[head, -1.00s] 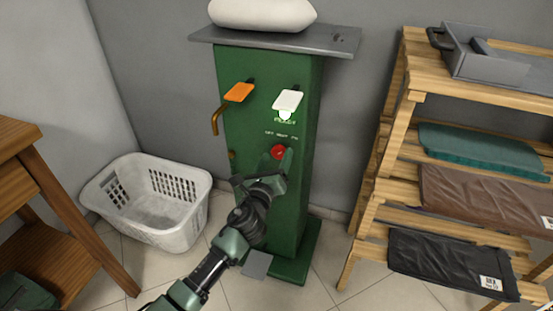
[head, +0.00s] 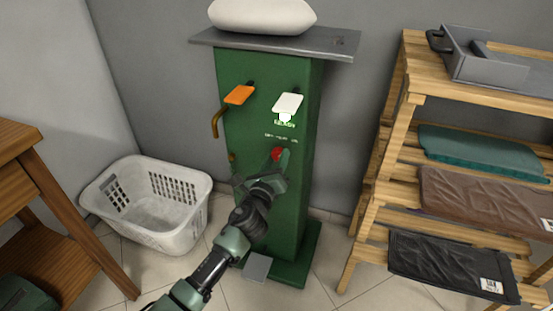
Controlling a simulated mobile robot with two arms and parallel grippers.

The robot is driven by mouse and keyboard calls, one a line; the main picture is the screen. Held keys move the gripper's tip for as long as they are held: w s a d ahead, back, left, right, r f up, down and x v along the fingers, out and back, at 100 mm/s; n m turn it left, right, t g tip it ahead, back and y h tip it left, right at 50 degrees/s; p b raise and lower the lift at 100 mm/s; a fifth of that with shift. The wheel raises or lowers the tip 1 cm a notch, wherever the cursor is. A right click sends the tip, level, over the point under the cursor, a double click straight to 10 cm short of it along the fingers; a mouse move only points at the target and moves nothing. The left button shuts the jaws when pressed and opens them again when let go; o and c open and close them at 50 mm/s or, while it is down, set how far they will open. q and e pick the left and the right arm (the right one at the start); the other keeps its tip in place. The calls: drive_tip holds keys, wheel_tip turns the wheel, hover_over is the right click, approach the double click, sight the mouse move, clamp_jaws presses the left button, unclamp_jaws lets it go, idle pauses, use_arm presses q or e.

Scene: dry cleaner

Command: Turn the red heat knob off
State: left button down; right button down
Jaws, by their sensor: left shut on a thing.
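The red heat knob (head: 276,153) is on the front of the green press cabinet (head: 265,215), below a small line of white lettering. It is partly hidden by a finger of my left gripper (head: 277,160). My left gripper reaches up from the lower left and is shut on the knob. The knob's exact setting is too small to read. My right gripper is out of view.
An orange paddle (head: 239,95) and a white paddle (head: 288,103) stick out above the knob. A brass-coloured pipe (head: 215,122) is at the left side. A white laundry basket (head: 185,240) stands left, and a wooden shelf rack (head: 366,215) stands right.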

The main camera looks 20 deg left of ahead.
use_arm(q)
drive_tip(key=shift+n+p, duration=0.35)
drive_tip(key=shift+n, duration=0.75)
drive_tip(key=n+p, duration=0.2)
drive_tip(key=n, duration=0.5)
drive_tip(key=shift+g, duration=0.3)
drive_tip(key=n+h+p, duration=0.1)
drive_tip(key=n+p, duration=0.1)
drive_tip(key=n, duration=0.4)
drive_tip(key=shift+a+p, duration=0.1)
drive_tip(key=shift+p, duration=0.25)
drive_tip(key=shift+f+n+p, duration=0.1)
drive_tip(key=shift+n+p, duration=0.2)
drive_tip(key=shift+n, duration=0.5)
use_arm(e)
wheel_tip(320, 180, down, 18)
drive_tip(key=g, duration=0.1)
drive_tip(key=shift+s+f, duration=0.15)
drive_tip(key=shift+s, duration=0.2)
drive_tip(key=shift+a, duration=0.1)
use_arm(q)
drive_tip(key=c, duration=0.9)
unclamp_jaws()
